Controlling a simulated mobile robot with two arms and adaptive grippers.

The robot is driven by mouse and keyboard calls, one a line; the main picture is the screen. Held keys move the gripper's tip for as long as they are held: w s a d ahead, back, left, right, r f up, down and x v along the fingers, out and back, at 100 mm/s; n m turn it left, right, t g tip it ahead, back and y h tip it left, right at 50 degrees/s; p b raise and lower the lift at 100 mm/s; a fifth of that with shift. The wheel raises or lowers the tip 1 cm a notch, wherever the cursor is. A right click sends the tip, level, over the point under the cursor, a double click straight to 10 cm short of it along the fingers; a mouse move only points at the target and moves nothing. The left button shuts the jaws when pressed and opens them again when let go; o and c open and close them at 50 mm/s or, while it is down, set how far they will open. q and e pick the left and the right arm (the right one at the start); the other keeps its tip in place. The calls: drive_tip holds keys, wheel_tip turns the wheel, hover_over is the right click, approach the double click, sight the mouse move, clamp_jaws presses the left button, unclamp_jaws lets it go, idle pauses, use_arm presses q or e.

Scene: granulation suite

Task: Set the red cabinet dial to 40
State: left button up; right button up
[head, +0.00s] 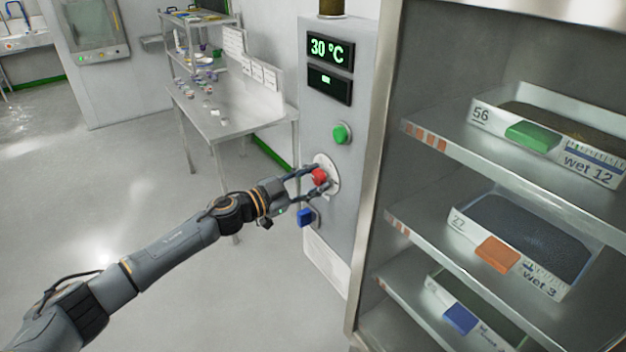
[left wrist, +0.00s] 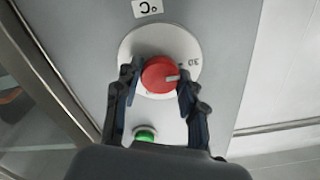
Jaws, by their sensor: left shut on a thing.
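The red dial (head: 319,176) sits on a pale round plate (head: 331,163) on the front of the grey cabinet (head: 325,121). My left gripper (head: 318,181) is shut on the red dial, with one finger on each side. In the left wrist view the red dial (left wrist: 160,75) is between the fingertips, and its white mark points at the right finger, near a "30" on the plate. The upper display (head: 330,49) on the cabinet reads 30 °C. A smaller display (head: 329,84) below it shows a short green sign. My right gripper is not in view.
A green button (head: 341,133) is above the dial and a blue knob (head: 306,217) is below it. An open steel rack (head: 440,146) with labelled trays stands close on the right. A steel bench (head: 235,124) stands behind on the left, with open floor before it.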

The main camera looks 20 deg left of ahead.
use_arm(q)
drive_tip(key=shift+m, duration=0.3)
drive_tip(key=m, duration=0.4)
drive_tip(key=shift+m, duration=0.3)
drive_tip(key=m+b, duration=0.1)
drive_tip(key=m, duration=0.5)
drive_tip(key=shift+m, duration=0.3)
drive_tip(key=o, duration=1.2)
drive_tip(key=shift+c, duration=0.2)
drive_tip(key=shift+s, duration=0.1)
